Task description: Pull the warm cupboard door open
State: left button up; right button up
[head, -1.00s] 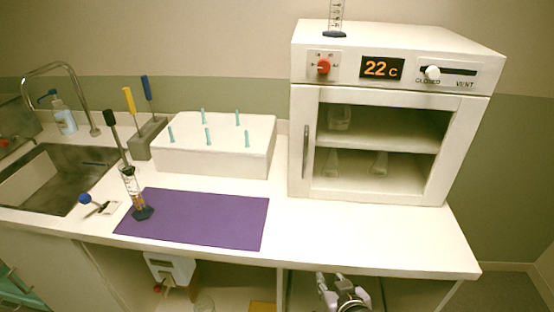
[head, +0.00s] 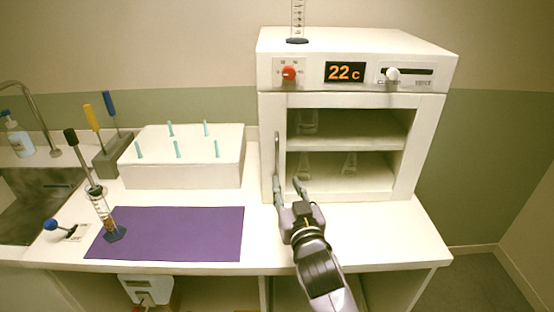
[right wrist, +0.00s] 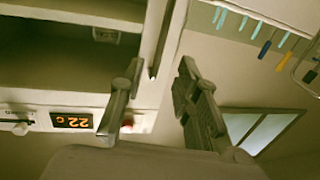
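The warm cupboard (head: 350,120) is a white box with a glazed door (head: 405,175) in front, which looks shut. Its upright bar handle (head: 277,150) is on the door's left edge. My right gripper (head: 288,182) is open just in front of the door's lower left, with its fingertips near the handle's lower end. In the right wrist view, the handle (right wrist: 162,45) shows in the gap between the two spread fingers (right wrist: 162,72), and I see no finger closed on it. My left gripper is not in view.
A measuring cylinder (head: 298,20) stands on the cupboard. Glassware (head: 349,163) is behind the door. Left on the bench are a white block with teal pegs (head: 190,175), a purple mat (head: 170,245) and another cylinder (head: 105,212). The bench right of my arm is clear.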

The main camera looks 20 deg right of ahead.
aim_at(277, 163)
jog(key=w, duration=0.3)
jog(key=w+p, duration=0.1)
jog(key=w, duration=0.7)
jog(key=shift+d+p, duration=0.3)
jog(key=shift+d, duration=0.1)
jog(key=shift+c, duration=0.6)
grip_shut()
